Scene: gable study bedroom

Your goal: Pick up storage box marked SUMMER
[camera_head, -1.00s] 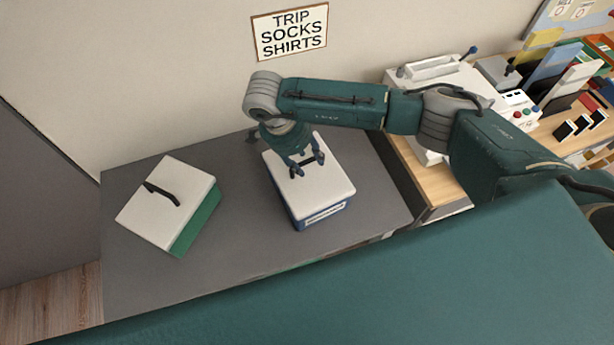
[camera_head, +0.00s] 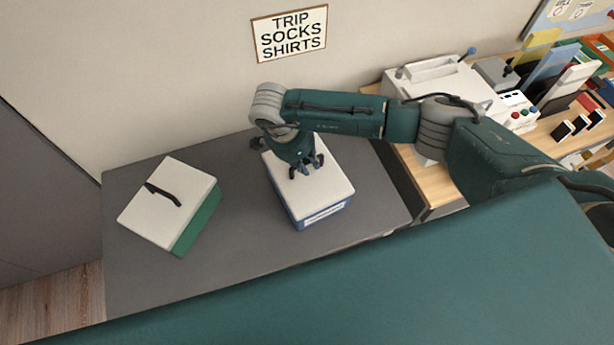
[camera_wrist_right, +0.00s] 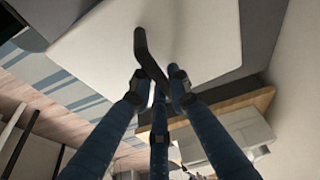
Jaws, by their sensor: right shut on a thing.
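A blue storage box (camera_head: 299,221) with a white lid and a white label (camera_head: 324,214) sits on the grey surface, right of centre; the label's word is too small to read. My right gripper (camera_head: 307,170) is over the lid, its fingers closed on the black handle. The right wrist view shows the fingertips (camera_wrist_right: 161,86) pressed together at the handle (camera_wrist_right: 146,50), with the white lid (camera_wrist_right: 205,35) beyond. A second box (camera_head: 196,224), green with a white lid and black handle, stands apart to the left. My left gripper is out of view.
The grey surface (camera_head: 240,255) is clear between and in front of the boxes. A wall sign reads TRIP SOCKS SHIRTS (camera_head: 290,33). At right, a wooden desk (camera_head: 437,190) holds a white machine (camera_head: 440,85), folders and small items.

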